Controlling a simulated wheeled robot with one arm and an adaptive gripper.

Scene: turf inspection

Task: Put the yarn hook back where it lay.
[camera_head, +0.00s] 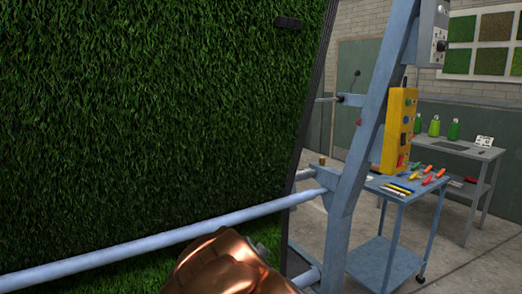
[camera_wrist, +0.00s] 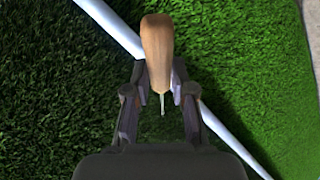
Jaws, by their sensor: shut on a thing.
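The yarn hook (camera_wrist: 157,45) has a light wooden handle and a thin metal shank pointing toward the bottom of the wrist view. My gripper (camera_wrist: 160,82) is shut on the handle's lower part, with one finger on each side. The hook is over green turf and a pale blue bar that crosses behind it. I cannot make out the hook or gripper in the head view. The blue tool cart (camera_head: 383,246) stands at the right there, with several coloured tools on its top. I cannot tell where the hook lay before.
A tall turf sheet (camera_head: 150,110) fills the left, with a pale blue rail (camera_head: 150,243) across its lower part. A blue frame post (camera_head: 372,125) carries a yellow control box (camera_head: 399,130). A grey bench (camera_head: 455,148) with green bottles stands behind. Floor at lower right is clear.

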